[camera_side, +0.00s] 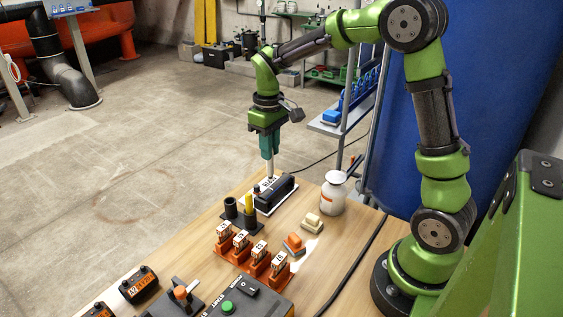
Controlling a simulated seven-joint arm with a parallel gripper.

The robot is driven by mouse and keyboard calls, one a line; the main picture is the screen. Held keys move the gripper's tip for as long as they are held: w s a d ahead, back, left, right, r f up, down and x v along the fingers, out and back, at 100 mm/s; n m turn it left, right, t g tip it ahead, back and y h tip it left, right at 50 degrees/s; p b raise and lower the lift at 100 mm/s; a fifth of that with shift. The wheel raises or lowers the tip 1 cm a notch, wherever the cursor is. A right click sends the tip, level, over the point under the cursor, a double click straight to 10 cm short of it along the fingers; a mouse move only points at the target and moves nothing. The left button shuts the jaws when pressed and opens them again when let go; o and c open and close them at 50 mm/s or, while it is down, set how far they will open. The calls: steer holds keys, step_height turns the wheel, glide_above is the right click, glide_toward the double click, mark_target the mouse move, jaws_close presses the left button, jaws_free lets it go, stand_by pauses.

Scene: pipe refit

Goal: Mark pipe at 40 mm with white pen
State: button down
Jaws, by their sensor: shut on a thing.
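My gripper (269,150) is above the far end of the wooden table, pointing straight down. It is shut on a slim white or pale pen (270,167), whose lower end reaches down to the far left end of a black block-shaped fixture (277,194). Whether the pen tip touches anything is too small to tell. The fixture lies on a white plate with dark lettering. I cannot make out the pipe itself or any mark on it.
Orange numbered holders (240,243), small orange and cream blocks, and a grey box with a green button (228,307) fill the near side.

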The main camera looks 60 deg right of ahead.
steer(key=shift+r, duration=2.2)
